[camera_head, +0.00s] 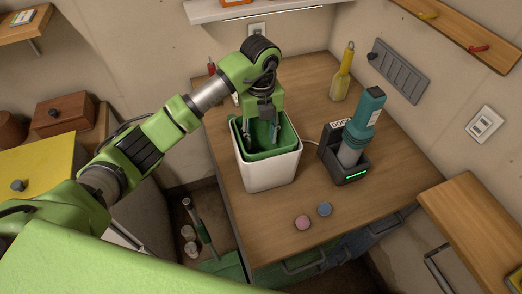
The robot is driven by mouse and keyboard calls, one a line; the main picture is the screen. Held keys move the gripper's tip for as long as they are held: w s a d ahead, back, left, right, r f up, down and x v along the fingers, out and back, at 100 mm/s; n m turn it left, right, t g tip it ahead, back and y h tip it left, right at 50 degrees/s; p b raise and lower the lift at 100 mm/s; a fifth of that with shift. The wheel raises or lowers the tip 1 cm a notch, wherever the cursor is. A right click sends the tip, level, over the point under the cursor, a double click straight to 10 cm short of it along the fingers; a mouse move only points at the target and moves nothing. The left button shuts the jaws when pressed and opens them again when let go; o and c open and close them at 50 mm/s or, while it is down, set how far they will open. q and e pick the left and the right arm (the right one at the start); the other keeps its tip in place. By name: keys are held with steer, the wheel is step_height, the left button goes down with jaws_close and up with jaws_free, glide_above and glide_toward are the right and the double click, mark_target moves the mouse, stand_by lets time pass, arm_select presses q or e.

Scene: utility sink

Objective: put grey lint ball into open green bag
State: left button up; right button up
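A white square bin (268,174) stands on the wooden counter, lined with an open green bag (290,140). My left gripper (262,138) points down into the mouth of the bag, with its dark fingers spread apart. I see nothing between the fingers. I cannot make out a grey lint ball in this view; the inside of the bag is partly hidden by the gripper. My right gripper is not in view.
A teal handheld device (364,122) stands in a black dock (346,172) right of the bin. A yellow-handled brush (342,78) stands behind. The counter's (400,185) right front is clear.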

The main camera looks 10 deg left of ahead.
arm_select(q)
step_height(320, 180, up, 5)
steer(key=shift+b, duration=0.45)
steer(key=shift+r, duration=0.1)
